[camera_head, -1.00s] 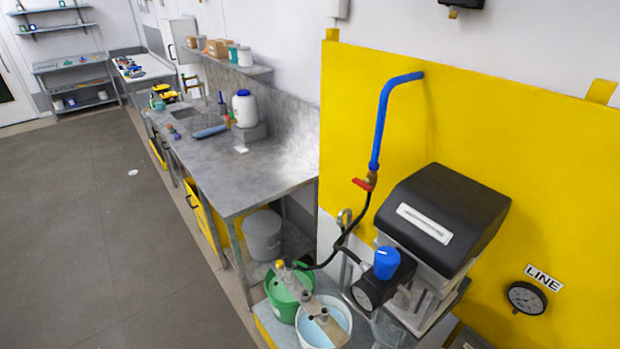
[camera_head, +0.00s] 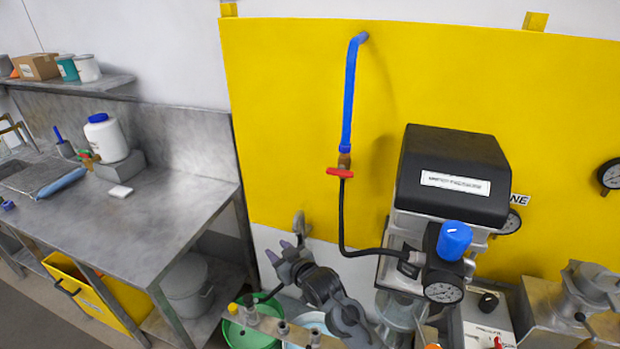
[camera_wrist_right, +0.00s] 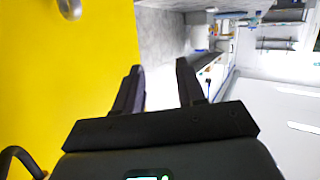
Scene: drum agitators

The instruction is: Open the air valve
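The air valve is a small brass body (camera_head: 344,160) with a red handle (camera_head: 340,172), at the lower end of the blue pipe (camera_head: 349,95) on the yellow wall panel. The handle lies crosswise to the pipe, and a black hose (camera_head: 342,215) runs down from it. My right gripper (camera_head: 284,249) is below and left of the valve, clear of it. In the right wrist view its two fingers (camera_wrist_right: 158,70) are apart with nothing between them; the valve cannot be made out there. My left gripper is not in view.
A black-topped unit (camera_head: 452,178) with a blue knob (camera_head: 454,240) and gauge stands right of the hose. A metal hook (camera_head: 299,224) is on the wall just behind my right gripper. A green bucket (camera_head: 250,330) is below. The panel around the valve is clear.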

